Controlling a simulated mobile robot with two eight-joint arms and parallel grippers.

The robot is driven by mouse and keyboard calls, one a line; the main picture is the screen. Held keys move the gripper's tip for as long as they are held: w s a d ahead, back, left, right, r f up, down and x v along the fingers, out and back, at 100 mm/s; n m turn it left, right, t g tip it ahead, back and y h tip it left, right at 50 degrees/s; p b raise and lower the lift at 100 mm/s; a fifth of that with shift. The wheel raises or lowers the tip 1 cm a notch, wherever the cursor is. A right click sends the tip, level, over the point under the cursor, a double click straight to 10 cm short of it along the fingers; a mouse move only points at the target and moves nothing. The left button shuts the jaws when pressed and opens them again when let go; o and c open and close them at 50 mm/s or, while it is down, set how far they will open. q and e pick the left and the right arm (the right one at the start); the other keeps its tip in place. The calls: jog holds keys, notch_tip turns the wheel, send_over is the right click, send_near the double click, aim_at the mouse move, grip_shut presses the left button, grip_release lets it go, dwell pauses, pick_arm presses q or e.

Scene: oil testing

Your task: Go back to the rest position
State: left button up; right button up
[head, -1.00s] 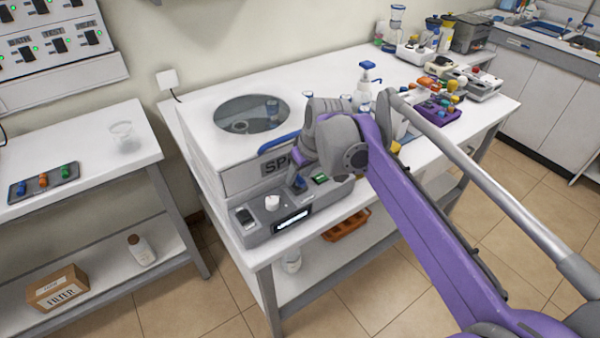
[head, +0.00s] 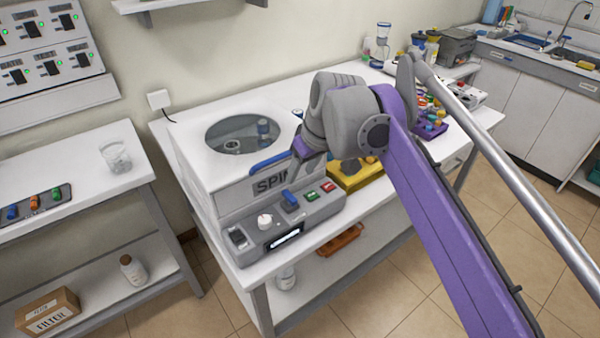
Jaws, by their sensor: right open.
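My right gripper (head: 306,150) is at the end of the purple and grey arm that comes in from the right. It hangs above the control panel of the white spin machine (head: 198,172) and looks empty. The machine's lid is closed, with a blue handle (head: 270,164) in front and a round window (head: 240,133) on top. The panel (head: 262,228) has a blue switch (head: 290,197), green and red buttons, a white knob and a lit display. My left gripper is not in view.
A yellow device (head: 362,176) stands right of the machine, partly behind my arm. A shelf below holds a box (head: 47,312) and a bottle (head: 132,269).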

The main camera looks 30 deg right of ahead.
dwell(0.4)
jog(key=s+a+f+p, duration=0.3)
jog(key=s+a+f, duration=0.2)
jog(key=s+f, duration=0.3)
jog(key=s+a+f+m+p, duration=0.1)
jog(key=s+a+f+p, duration=0.3)
jog(key=s+f, duration=0.3)
jog(key=shift+s+a+f+t, duration=0.4)
jog(key=shift+s+a, duration=0.5)
jog(key=shift+s, duration=0.25)
jog(key=shift+w+r, duration=0.1)
jog(key=shift+c, duration=0.2)
